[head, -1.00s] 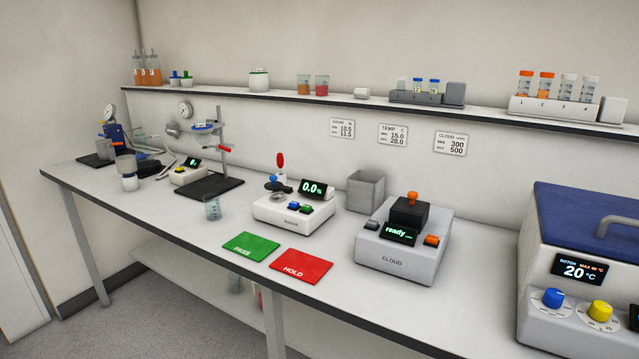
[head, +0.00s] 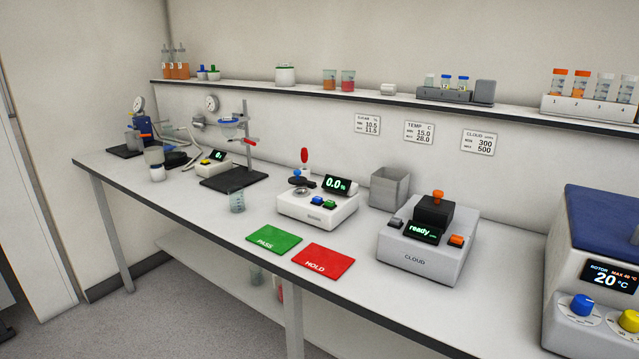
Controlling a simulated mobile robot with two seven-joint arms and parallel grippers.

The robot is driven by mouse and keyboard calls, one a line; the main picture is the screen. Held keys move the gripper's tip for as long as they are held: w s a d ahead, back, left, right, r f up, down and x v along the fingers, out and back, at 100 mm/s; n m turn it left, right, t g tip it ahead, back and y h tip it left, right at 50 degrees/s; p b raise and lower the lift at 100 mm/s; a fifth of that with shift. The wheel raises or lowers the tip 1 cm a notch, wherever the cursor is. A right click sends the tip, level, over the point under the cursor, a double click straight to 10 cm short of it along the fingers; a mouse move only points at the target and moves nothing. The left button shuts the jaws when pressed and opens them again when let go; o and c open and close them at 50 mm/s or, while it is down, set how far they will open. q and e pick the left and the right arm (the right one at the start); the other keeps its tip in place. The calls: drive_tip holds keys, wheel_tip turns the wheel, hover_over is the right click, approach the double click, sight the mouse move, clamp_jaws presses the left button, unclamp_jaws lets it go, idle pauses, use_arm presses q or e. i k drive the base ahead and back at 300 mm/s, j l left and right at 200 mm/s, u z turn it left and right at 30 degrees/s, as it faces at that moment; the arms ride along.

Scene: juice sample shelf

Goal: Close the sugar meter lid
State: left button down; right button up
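The sugar meter (head: 315,207) is a white box on the bench, left of the cloud meter. Its display (head: 337,185) reads 0.0 %, and a blue and a green button sit on its front. Its lid (head: 301,182) appears as a small dark part with a blue knob at the back left of the meter. The lid looks raised, with a round metal spot (head: 316,200) showing in front of it. A red-handled item stands upright just behind. Neither of my grippers shows in the head view.
A glass beaker (head: 236,201) stands left of the meter. Green PASS (head: 273,240) and red HOLD (head: 323,261) mats lie in front. A grey bin (head: 389,188) and the cloud meter (head: 428,245) stand to the right. A stand (head: 246,150) is at the back left.

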sight(297, 180)
drive_tip(key=i+j, duration=0.45)
drive_tip(key=j, duration=0.3)
drive_tip(key=i+j+z, duration=0.15)
drive_tip(key=z, duration=0.25)
drive_tip(key=i+j+z, duration=0.1)
drive_tip(key=j+z, duration=0.3)
